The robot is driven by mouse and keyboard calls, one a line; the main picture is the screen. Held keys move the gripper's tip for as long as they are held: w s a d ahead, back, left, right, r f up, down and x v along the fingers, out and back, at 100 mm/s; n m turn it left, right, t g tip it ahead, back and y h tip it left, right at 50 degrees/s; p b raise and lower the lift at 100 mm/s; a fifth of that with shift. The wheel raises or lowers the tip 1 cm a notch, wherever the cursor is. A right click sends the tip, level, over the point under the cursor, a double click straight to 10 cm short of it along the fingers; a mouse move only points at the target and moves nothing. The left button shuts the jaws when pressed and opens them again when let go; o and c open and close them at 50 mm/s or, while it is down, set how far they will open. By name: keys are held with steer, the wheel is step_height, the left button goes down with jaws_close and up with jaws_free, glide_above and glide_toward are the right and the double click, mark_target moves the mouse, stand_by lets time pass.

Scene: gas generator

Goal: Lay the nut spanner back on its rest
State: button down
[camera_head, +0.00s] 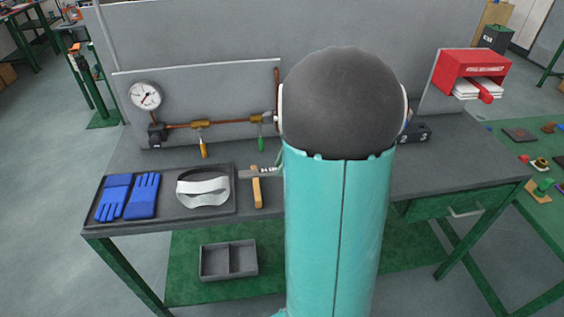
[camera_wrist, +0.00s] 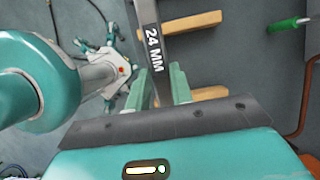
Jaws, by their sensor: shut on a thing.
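The nut spanner is a grey flat bar marked "24 MM" (camera_wrist: 153,45) in the wrist view. My gripper (camera_wrist: 160,85) is shut on it, one green finger on each side. The rest shows as two pale wooden blocks (camera_wrist: 192,22) (camera_wrist: 207,93), with the spanner at their left ends. In the head view the spanner's end (camera_head: 246,174) reaches over a wooden block (camera_head: 257,190). I cannot tell whether they touch. My arm hides most of the spanner, my gripper and the other block there.
A tray with a white visor (camera_head: 203,189) and blue gloves (camera_head: 143,195) lies left of the wooden block. Behind runs a copper pipe with a gauge (camera_head: 146,96), an orange-handled valve (camera_head: 202,140) and a green-handled valve (camera_head: 261,143). A red document box (camera_head: 470,70) stands right.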

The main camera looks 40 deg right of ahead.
steer(key=shift+f, duration=3.15)
steer(key=c, duration=1.1)
jaws_free()
steer(key=shift+c, duration=0.2)
steer(key=v, duration=1.4)
steer(key=shift+f, duration=0.1)
